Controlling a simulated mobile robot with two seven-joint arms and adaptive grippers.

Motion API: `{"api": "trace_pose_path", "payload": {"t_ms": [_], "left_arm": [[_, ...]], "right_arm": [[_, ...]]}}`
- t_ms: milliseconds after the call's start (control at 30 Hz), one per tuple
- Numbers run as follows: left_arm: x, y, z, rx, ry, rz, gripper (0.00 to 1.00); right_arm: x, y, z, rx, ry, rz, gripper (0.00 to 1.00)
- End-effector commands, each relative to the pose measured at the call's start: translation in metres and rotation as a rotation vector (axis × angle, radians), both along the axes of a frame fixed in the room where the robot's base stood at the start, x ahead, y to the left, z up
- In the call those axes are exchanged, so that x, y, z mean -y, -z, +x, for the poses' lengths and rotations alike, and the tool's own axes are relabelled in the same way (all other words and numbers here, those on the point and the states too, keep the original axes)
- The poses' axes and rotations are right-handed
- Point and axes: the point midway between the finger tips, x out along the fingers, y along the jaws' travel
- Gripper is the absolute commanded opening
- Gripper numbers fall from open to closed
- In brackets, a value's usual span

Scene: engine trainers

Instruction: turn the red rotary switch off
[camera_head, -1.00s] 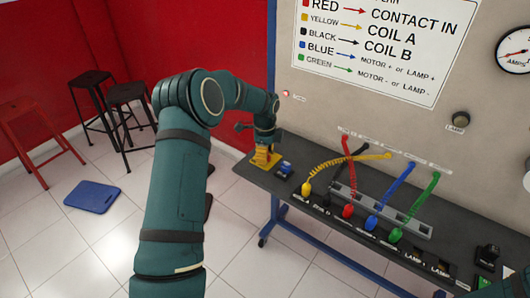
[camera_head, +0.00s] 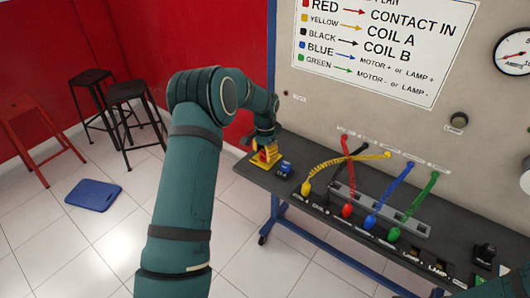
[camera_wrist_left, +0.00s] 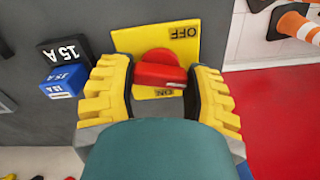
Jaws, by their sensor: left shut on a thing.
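The red rotary switch (camera_wrist_left: 160,72) sits on a yellow plate (camera_wrist_left: 186,38) in the left wrist view. The plate reads OFF at the top and ON at the bottom. The red handle lies roughly crosswise in that picture, between the two labels. My left gripper (camera_wrist_left: 162,95) is shut on the switch, with one yellow ridged finger at each side. In the head view my left gripper (camera_head: 266,154) is at the far left end of the bench, over the yellow plate. My right gripper is not in view.
A blue 15 A block (camera_head: 285,168) stands close beside the switch. Coloured cables, including a yellow cable (camera_head: 330,170), run from the dark bench (camera_head: 300,207) to the upright panel (camera_head: 330,110). Stools and a blue mat (camera_head: 92,194) are at the left.

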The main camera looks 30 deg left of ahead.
Motion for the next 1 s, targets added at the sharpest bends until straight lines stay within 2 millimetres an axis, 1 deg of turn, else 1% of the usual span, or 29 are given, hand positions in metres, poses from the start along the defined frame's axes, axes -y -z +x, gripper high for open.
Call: {"api": "trace_pose_path", "payload": {"t_ms": [200, 433, 700, 1000], "left_arm": [[0.0, -0.0008, 0.0005, 0.002, -0.155, 0.0, 0.16], [0.0003, -0.0008, 0.0007, 0.002, -0.259, -0.001, 0.16], [-0.0001, -0.0006, 0.0005, 0.002, -0.306, 0.0, 0.16], [-0.0003, -0.0006, 0.0004, 0.002, -0.31, -0.001, 0.16]], "right_arm": [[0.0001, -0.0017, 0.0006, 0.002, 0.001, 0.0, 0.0], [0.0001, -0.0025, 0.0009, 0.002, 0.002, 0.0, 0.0], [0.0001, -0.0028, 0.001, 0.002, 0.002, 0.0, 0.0], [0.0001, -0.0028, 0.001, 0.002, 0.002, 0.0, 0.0]]}}
